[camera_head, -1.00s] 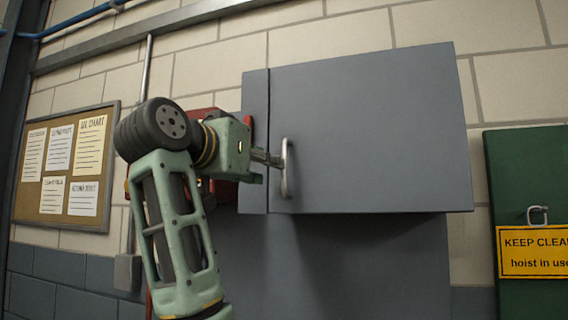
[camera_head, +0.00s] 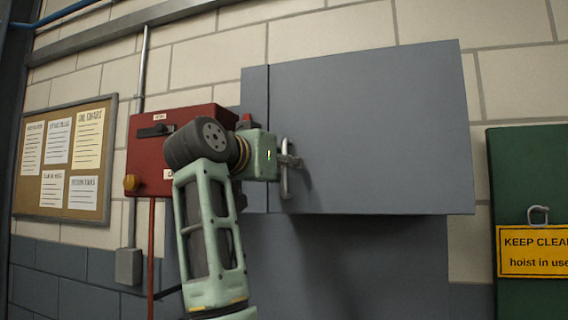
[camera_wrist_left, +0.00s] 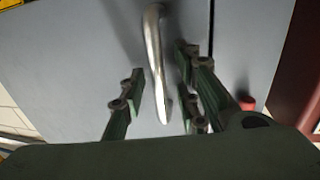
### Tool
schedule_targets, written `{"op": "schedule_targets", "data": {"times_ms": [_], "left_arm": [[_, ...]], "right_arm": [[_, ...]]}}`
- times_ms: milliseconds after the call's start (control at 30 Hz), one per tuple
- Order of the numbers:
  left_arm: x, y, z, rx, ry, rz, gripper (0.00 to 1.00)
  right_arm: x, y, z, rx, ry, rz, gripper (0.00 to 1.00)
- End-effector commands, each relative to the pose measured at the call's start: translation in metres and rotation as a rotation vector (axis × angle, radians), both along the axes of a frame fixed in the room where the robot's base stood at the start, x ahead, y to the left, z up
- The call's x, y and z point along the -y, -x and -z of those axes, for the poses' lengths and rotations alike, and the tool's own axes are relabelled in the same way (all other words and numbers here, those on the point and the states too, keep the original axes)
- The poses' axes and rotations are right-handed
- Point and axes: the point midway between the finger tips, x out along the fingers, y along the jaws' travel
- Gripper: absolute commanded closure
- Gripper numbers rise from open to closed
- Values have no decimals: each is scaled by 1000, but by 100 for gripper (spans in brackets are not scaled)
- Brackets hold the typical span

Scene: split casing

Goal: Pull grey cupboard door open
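The grey cupboard door (camera_head: 370,130) is on the wall and looks closed, with a thin seam on its left side. Its upright silver handle (camera_head: 285,182) is near that left edge. My left gripper (camera_head: 291,160) is at the handle, its fingers level with the handle's middle. In the left wrist view the handle (camera_wrist_left: 154,45) runs between the two fingers of my left gripper (camera_wrist_left: 160,70), which are spread with gaps on both sides. The door surface (camera_wrist_left: 80,60) fills much of that view. My right gripper is not in view.
A red switch box (camera_head: 150,150) is on the wall behind my left arm. A green cabinet (camera_head: 520,180) with a yellow sign (camera_head: 535,252) stands to the right. A notice board (camera_head: 65,160) hangs on the left. The space before the door's right part looks clear.

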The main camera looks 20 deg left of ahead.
Motion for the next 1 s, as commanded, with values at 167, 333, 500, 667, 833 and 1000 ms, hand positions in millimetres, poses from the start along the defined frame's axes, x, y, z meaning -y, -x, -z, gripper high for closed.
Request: {"op": "schedule_targets", "data": {"times_ms": [167,333,500,667,833,1000], "left_arm": [[0,0,0,0,0,0,86],[0,0,0,0,0,0,100],[0,0,0,0,0,0,100],[0,0,0,0,0,0,100],[0,1,0,0,0,-1,100],[-2,5,1,0,1,-18,100]], "right_arm": [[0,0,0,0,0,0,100],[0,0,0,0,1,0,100],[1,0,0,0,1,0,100],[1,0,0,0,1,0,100],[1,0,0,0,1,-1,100],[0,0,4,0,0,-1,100]]}}
